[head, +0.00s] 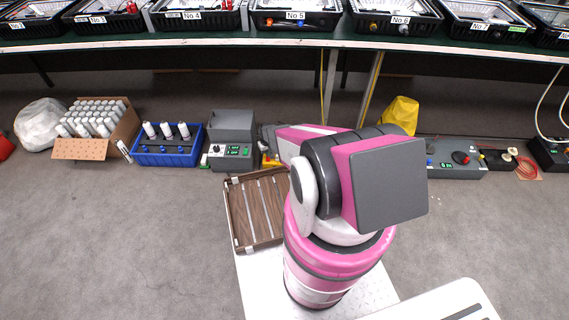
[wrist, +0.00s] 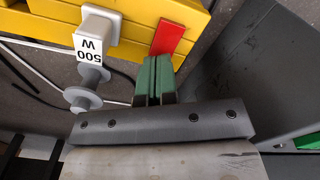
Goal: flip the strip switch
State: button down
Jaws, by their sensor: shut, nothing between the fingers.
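In the wrist view, a yellow power strip (wrist: 130,35) runs across the top left. A red rocker switch (wrist: 168,38) sits at its right end. A white plug (wrist: 98,24) marked 500 W, upside down in this view, is in the strip to the left of the switch. My gripper (wrist: 157,62) has green fingers pressed together, empty, with tips just below the red switch; I cannot tell whether they touch it. In the head view my arm hides most of the strip and the gripper; a small yellow piece shows beside the grey tester box (head: 232,127).
A dark grey case wall (wrist: 235,70) stands close right of the fingers. A blue crate (head: 168,158) with white cylinders and a cardboard box (head: 80,150) are left. A wooden tray (head: 240,215) lies before my arm. A green bench (head: 150,43) with black housings spans the back.

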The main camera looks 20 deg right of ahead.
jog(key=shift+f, duration=0.45)
dwell(0.3)
jog(key=shift+r, duration=3.5)
jog(key=shift+r, duration=0.2)
jog(key=s+r, duration=0.7)
jog(key=r, duration=0.6)
jog(key=s+r+m, duration=0.1)
jog(key=s+r, duration=0.6)
jog(key=r, duration=0.7)
jog(key=s+r+m, duration=0.1)
jog(key=s+r, duration=0.6)
jog(key=r, duration=0.7)
jog(key=shift+s, duration=0.15)
